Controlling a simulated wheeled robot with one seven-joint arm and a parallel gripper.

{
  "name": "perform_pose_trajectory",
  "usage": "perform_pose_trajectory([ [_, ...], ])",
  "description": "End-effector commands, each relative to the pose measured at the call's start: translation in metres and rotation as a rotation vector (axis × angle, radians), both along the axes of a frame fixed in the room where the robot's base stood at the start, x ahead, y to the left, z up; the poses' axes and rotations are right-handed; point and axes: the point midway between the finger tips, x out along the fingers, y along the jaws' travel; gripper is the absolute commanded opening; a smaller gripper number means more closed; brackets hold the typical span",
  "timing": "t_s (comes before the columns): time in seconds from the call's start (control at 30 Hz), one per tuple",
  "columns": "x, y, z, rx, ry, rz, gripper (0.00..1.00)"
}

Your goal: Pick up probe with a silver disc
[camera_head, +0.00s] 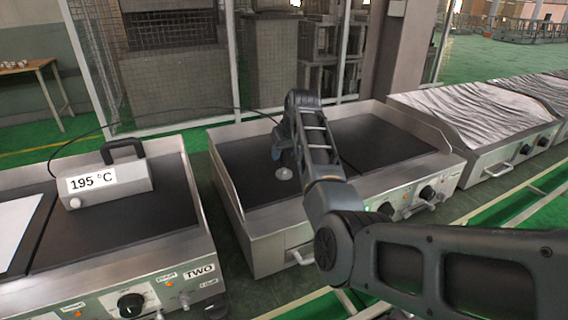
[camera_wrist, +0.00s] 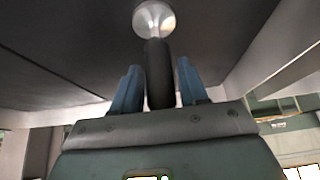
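The probe is a dark rod with a shiny silver disc (camera_head: 284,174) at its end. In the wrist view the dark rod (camera_wrist: 158,75) runs between the two blue fingers of my gripper (camera_wrist: 158,92), and the silver disc (camera_wrist: 154,18) sits beyond the fingertips. The fingers lie close along both sides of the rod and appear shut on it. In the head view my gripper (camera_head: 281,145) is over the middle hot plate, with the disc just below it. Whether the disc touches the plate cannot be told. My arm hides part of the rod.
The middle heater (camera_head: 240,205) has a dark plate and raised metal walls. To the left stands heater TWO (camera_head: 120,255), carrying a display box (camera_head: 108,183) reading 195 °C. A black cable (camera_head: 165,110) arcs from the left toward my gripper. A foil-covered heater (camera_head: 485,110) stands at right.

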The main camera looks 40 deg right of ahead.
Motion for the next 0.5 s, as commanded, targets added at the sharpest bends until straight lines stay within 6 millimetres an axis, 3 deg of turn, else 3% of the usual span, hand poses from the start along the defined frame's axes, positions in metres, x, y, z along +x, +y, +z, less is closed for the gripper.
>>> perform_pose_trajectory([
  [0.43,-0.0002,0.0002,0.0,0.0,0.0,0.0,0.0],
  [0.5,0.0001,0.0001,0.0005,0.0,-0.001,0.0,0.0],
])
